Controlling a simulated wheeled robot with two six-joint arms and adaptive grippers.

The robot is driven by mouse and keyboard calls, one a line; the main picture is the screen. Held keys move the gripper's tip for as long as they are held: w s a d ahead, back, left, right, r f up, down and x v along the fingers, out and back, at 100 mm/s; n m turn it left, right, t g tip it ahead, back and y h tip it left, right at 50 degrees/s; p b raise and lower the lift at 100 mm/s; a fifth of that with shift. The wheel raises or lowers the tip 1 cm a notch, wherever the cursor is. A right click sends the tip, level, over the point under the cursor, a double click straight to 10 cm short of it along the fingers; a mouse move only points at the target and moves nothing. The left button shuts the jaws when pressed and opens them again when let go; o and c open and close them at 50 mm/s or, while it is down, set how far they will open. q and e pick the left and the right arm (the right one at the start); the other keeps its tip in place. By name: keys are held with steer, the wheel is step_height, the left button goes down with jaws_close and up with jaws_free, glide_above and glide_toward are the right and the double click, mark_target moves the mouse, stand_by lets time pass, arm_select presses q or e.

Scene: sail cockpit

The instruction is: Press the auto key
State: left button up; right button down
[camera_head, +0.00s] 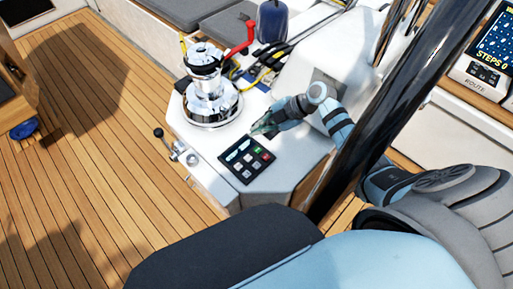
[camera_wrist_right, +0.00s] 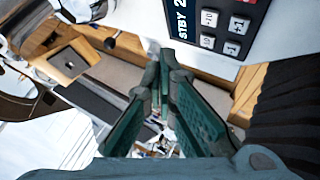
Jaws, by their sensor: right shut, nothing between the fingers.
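The black autopilot keypad (camera_head: 246,160) lies on the white console top, with a display, several grey keys, a red key and a green key. Its key labels are too small to read in the head view, so I cannot tell which key is auto. In the right wrist view part of the keypad (camera_wrist_right: 213,24) shows at the top, with "STBY" lettering and grey number keys; no auto label shows there. My right gripper (camera_head: 263,130) is shut and empty, just beyond the keypad's far edge. Its green fingers (camera_wrist_right: 164,72) fill the middle of the wrist view. My left gripper is out of view.
A chrome winch (camera_head: 211,98) with a red-handled lever stands left of the keypad. A small lever (camera_head: 166,142) sits on the console's left side. A thick dark pole (camera_head: 400,100) crosses at the right. Teak deck (camera_head: 90,140) lies open at left.

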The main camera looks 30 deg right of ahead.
steer(key=f, duration=0.1)
steer(key=b, duration=0.6)
glide_above(258, 151)
step_height(258, 151, down, 7)
steer(key=shift+f, duration=0.1)
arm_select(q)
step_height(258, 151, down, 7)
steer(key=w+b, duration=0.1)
arm_select(e)
steer(key=shift+f, duration=0.4)
arm_select(q)
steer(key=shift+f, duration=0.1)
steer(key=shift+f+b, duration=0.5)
steer(key=shift+b, duration=0.1)
arm_select(e)
steer(key=shift+f, duration=0.4)
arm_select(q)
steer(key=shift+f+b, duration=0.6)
arm_select(e)
steer(key=shift+f, duration=0.5)
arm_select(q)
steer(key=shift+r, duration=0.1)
arm_select(e)
steer(key=shift+r, duration=0.1)
arm_select(q)
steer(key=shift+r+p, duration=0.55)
steer(key=shift+p, duration=0.1)
arm_select(e)
steer(key=shift+r, duration=0.85)
